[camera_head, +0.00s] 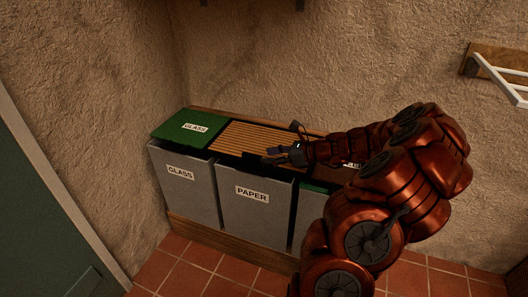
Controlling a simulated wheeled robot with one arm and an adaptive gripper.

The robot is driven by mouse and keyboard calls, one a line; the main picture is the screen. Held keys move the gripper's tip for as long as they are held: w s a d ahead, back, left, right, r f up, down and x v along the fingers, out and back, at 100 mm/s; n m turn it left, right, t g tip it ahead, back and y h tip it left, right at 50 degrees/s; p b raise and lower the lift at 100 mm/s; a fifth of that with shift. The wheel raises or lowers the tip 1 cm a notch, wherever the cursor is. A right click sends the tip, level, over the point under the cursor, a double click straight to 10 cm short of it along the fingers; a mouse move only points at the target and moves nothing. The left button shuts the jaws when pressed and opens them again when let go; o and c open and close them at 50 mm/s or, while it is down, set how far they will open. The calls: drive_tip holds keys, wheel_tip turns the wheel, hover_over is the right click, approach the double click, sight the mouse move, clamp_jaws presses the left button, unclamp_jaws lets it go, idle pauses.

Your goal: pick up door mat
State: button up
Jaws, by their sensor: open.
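A tan, ribbed rectangular piece that looks like the door mat (246,137) lies on top of the bin row, over the paper bin and right of the green glass lid. My gripper (272,155) is open at the mat's right front part, above the paper bin's front edge. Its fingers point left. I cannot tell whether they touch the mat. My gripper and wrist hide part of the mat's right side.
The paper bin (256,216) and glass bin (186,187) stand in a wooden frame against the wall. A green lid (187,130) covers the glass bin. A white rack (502,78) juts from the right wall. A green door (40,215) is at left.

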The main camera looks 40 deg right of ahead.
sight(260, 156)
drive_tip(key=shift+w+d+f, duration=0.1)
drive_tip(key=shift+d+f, duration=0.05)
drive_tip(key=shift+f, duration=0.1)
drive_tip(key=shift+b+x, duration=0.85)
drive_tip(key=shift+x, duration=2.85)
drive_tip(key=shift+w+d+r, duration=0.1)
drive_tip(key=shift+c, duration=0.4)
clamp_jaws()
